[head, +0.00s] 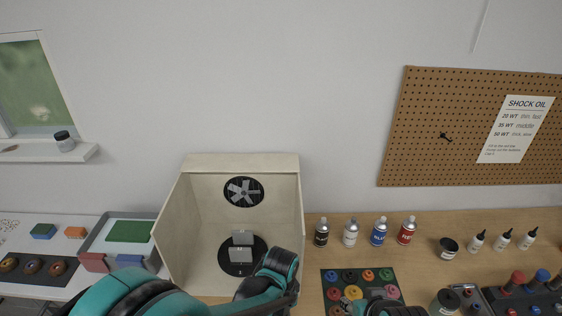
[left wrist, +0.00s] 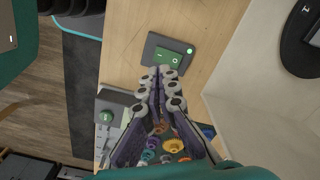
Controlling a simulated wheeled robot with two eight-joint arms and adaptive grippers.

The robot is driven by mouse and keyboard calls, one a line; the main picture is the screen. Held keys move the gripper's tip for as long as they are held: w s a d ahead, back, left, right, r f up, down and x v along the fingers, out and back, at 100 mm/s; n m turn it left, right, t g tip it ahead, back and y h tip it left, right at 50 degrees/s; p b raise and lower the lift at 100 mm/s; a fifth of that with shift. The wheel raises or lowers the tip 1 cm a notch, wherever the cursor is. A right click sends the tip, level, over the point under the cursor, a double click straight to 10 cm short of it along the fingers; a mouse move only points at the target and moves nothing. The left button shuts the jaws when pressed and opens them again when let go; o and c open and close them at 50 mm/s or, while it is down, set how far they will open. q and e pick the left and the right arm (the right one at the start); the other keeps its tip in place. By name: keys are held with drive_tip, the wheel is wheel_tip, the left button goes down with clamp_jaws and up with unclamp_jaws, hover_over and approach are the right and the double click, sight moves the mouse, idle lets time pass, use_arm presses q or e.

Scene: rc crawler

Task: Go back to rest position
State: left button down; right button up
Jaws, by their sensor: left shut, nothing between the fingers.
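My left arm (head: 140,295) comes in from the left along the bottom of the head view, in front of the open wooden booth (head: 170,220). Its gripper is not clearly visible there. In the left wrist view my left gripper (left wrist: 166,72) is shut and empty. Its fingertips point toward a dark switch plate with a green rocker (left wrist: 167,58) on a wooden surface. I cannot tell whether they touch. A teal and black part of an arm shows at the bottom edge, right of centre, in the head view; the right gripper's fingers do not show.
The booth holds a fan (head: 243,192) and grey blocks (head: 241,254) on a black disc. Several spray cans (head: 351,232) stand right of it. A dark mat (head: 328,272) with coloured rings lies in front of the cans. A grey tray (head: 92,242) is at left.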

use_arm(q)
drive_tip(key=s+a+r+n+t+b, duration=0.1)
drive_tip(key=s+a+n+t+b, duration=0.1)
drive_tip(key=a+n+b, duration=0.4)
drive_tip(key=s+a+r+n+t+b, duration=0.1)
drive_tip(key=s+a+n+t+b, duration=0.2)
drive_tip(key=a+n+t+b, duration=0.2)
drive_tip(key=a+n+b, duration=0.1)
drive_tip(key=a+b, duration=0.2)
drive_tip(key=a, duration=0.4)
